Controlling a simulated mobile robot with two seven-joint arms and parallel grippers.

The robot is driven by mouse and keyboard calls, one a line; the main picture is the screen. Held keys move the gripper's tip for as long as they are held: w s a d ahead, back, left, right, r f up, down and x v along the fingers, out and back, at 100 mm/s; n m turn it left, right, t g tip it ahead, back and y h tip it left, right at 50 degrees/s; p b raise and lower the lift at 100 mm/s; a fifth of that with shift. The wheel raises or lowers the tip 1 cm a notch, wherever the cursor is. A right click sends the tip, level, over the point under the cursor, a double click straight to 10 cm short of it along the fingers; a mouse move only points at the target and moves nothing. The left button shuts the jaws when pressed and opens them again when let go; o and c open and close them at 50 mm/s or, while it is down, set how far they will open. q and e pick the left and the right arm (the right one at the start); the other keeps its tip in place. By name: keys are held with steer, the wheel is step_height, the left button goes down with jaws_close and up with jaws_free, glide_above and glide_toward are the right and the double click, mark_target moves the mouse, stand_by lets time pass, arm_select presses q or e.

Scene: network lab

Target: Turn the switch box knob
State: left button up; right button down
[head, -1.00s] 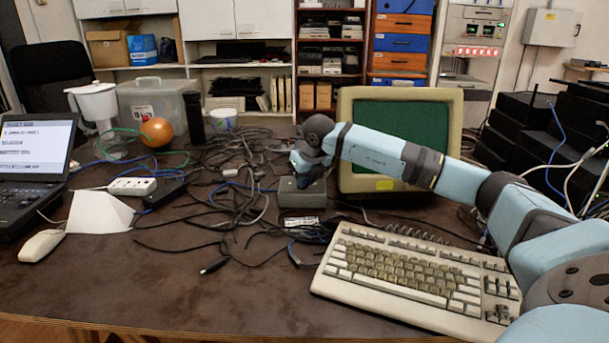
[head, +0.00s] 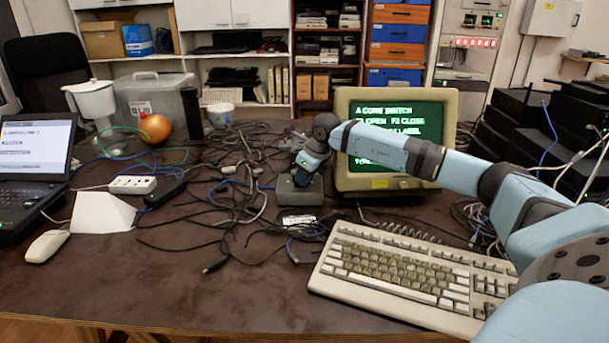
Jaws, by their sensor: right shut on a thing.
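The switch box (head: 301,193) is a small grey box on the brown table, in front of the monitor. My right gripper (head: 302,175) points down at the top of the box and is shut on its knob. The knob itself is hidden by the gripper. My right arm comes in from the right, passing in front of the monitor (head: 444,177), whose screen shows light text on green. My left gripper is not in view.
A beige keyboard (head: 405,275) lies in front of the monitor. Tangled black cables (head: 225,190) spread left of the box. A laptop (head: 30,170), mouse (head: 47,246), power strip (head: 132,185) and orange ball (head: 155,128) are at the left.

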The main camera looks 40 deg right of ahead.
steer(key=c, duration=1.2)
jaws_free()
steer(key=shift+o, duration=0.2)
steer(key=shift+r, duration=0.25)
step_height(320, 180, up, 2)
steer(key=shift+r+p, duration=0.15)
steer(key=shift+p, duration=0.3)
step_height(320, 180, up, 4)
steer(key=shift+r+p, duration=0.1)
steer(key=shift+p, duration=0.45)
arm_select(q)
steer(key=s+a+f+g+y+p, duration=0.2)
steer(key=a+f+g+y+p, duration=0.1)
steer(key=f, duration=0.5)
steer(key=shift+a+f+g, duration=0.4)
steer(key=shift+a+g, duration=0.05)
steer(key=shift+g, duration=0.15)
arm_select(e)
step_height(320, 180, up, 13)
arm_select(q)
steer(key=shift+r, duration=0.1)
